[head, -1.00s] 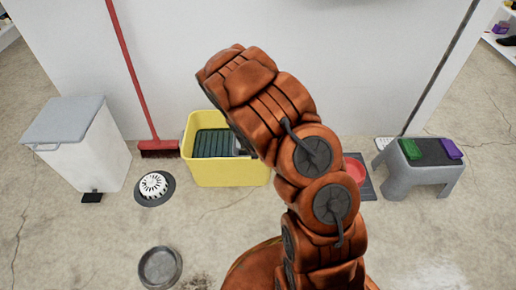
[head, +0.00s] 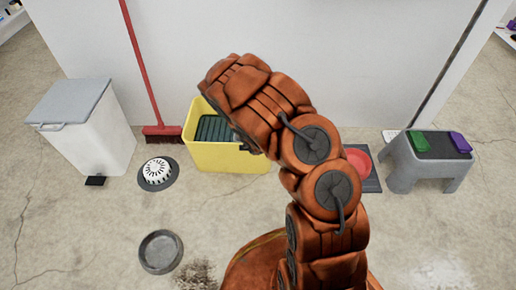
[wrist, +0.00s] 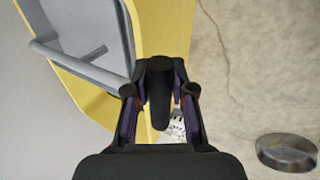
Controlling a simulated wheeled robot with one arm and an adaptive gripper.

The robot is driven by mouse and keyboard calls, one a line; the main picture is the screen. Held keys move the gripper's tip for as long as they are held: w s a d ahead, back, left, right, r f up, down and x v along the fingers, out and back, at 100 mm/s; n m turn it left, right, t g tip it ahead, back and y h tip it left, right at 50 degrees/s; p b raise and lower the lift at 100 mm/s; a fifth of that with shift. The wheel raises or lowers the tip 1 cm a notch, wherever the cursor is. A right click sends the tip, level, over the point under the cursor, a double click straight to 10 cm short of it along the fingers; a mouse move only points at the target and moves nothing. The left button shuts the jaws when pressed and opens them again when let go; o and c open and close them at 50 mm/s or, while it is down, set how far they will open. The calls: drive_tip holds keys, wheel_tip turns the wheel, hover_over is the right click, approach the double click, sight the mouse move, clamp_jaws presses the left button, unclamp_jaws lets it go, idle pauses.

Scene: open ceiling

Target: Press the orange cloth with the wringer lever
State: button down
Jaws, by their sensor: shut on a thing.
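The yellow bucket (head: 225,158) stands on the floor against the wall, with a dark green slatted wringer (head: 212,129) in its top. In the wrist view the bucket's yellow rim (wrist: 160,35) and a grey wringer part with a bar (wrist: 75,60) show at the upper left. My gripper (wrist: 160,92) is at the bucket's right side, its fingers closed around a dark upright grip (wrist: 160,85) that looks like the wringer lever's handle. My arm hides most of the lever in the head view. I cannot see the orange cloth in either view.
A white pedal bin (head: 85,128), a red broom (head: 160,132) and a white drain strainer (head: 158,173) are left of the bucket. A round grey dish (head: 160,252) lies in front. A red round thing (head: 357,160) and a grey step stool (head: 428,165) stand to the right.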

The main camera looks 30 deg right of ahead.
drive_tip(key=shift+s+d, duration=0.1)
drive_tip(key=c, duration=0.9)
unclamp_jaws()
drive_tip(key=shift+s+d, duration=0.2)
drive_tip(key=shift+s, duration=0.1)
drive_tip(key=shift+v, duration=5.95)
drive_tip(key=shift+a, duration=0.1)
